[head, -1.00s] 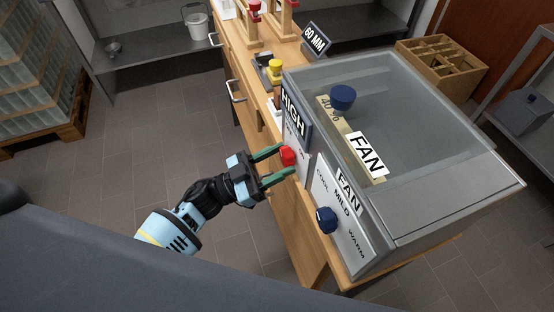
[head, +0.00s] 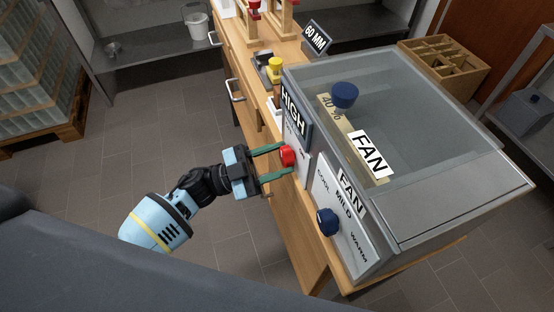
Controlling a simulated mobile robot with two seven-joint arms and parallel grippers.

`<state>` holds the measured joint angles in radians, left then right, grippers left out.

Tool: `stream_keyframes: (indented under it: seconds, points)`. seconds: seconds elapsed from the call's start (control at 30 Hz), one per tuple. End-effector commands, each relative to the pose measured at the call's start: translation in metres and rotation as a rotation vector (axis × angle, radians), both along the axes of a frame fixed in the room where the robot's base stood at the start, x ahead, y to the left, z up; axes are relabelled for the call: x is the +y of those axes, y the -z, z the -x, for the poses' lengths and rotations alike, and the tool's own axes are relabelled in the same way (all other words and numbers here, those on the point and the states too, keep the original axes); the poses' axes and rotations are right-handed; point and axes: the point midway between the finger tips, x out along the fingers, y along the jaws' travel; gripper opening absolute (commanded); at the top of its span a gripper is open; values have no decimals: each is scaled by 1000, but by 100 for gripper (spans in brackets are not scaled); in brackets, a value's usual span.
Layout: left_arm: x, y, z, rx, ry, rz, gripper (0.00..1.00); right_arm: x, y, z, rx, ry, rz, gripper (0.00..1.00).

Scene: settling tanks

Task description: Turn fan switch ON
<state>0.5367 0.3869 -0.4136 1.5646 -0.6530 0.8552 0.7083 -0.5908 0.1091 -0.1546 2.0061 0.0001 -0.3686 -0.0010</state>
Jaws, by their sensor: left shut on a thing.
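The fan switch is a red knob (head: 288,156) on the front panel of the grey glass-topped box, below the HIGH sign (head: 293,110). My left gripper (head: 284,160) is shut on the red knob, with its green fingers on either side of it. The knob's panel is partly hidden by the fingers, and its setting is too small to read. A FAN label (head: 369,153) lies on the box top, and a second FAN label (head: 351,199) is on the lower front panel. My right gripper is not in view.
A blue dial (head: 327,222) sits on the panel marked COOL, MILD and WARM. Another blue knob (head: 344,95) is on the box top. A yellow-topped item (head: 274,68) stands on the wooden bench behind. A wooden crate (head: 445,62) is at the back right.

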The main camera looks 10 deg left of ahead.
Motion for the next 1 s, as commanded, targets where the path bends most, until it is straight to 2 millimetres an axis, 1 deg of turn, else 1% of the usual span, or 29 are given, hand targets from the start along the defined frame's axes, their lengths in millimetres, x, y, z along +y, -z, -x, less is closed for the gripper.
stream_keyframes:
  seconds: [0.23,0.6,0.8,1.0]
  points:
    - [2,-1,-2,-197,1,-135,18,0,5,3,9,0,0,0]
    - [3,-5,-4,-475,1,-321,18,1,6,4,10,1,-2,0]
    - [4,-6,-4,-589,0,-397,18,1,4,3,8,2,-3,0]
    - [3,-7,-4,-662,1,-446,18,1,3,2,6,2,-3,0]
